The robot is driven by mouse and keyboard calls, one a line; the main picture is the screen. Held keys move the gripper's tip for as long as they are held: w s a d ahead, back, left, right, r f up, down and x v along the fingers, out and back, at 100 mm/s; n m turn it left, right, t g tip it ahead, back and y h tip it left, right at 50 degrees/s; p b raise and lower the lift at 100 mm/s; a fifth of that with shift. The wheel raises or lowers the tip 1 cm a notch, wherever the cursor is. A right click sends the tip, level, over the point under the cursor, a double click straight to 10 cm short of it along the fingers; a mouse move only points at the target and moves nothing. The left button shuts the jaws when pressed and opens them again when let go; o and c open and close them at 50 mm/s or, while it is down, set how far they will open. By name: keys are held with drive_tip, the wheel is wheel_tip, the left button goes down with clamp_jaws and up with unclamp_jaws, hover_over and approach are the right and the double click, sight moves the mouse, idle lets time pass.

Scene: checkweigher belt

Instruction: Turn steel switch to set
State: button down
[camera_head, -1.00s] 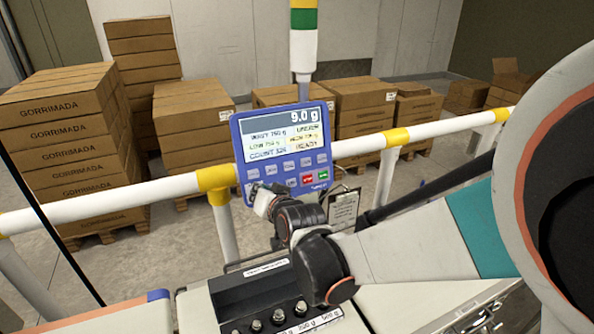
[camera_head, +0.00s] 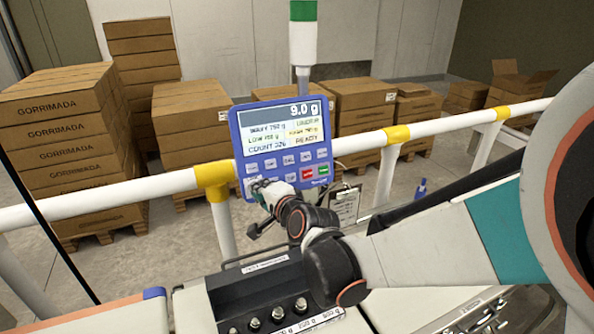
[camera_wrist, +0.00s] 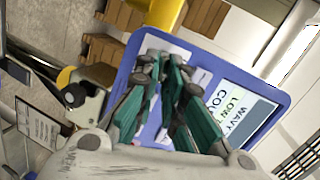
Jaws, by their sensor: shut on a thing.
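The blue checkweigher panel (camera_head: 236,140) stands on the rail, its screen reading 9.0 g, UNDER and READY. It also shows in the wrist view (camera_wrist: 284,98). My gripper (camera_head: 256,187) is at the panel's lower left corner, below the left buttons. In the wrist view my gripper's teal fingers (camera_wrist: 160,68) reach to the panel face and are closed together on something small there. It appears to be the steel switch, but the fingers hide it, and its setting cannot be read.
A white rail with yellow joints (camera_head: 350,144) runs behind the panel. A clipboard (camera_head: 345,204) hangs right of my gripper. A black block with steel weights (camera_head: 278,312) lies below. Stacked cartons (camera_head: 60,150) stand beyond the rail.

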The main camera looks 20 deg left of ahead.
drive_tip(key=shift+f+m, duration=0.15)
drive_tip(key=shift+m, duration=0.85)
drive_tip(key=c, duration=1.7)
unclamp_jaws()
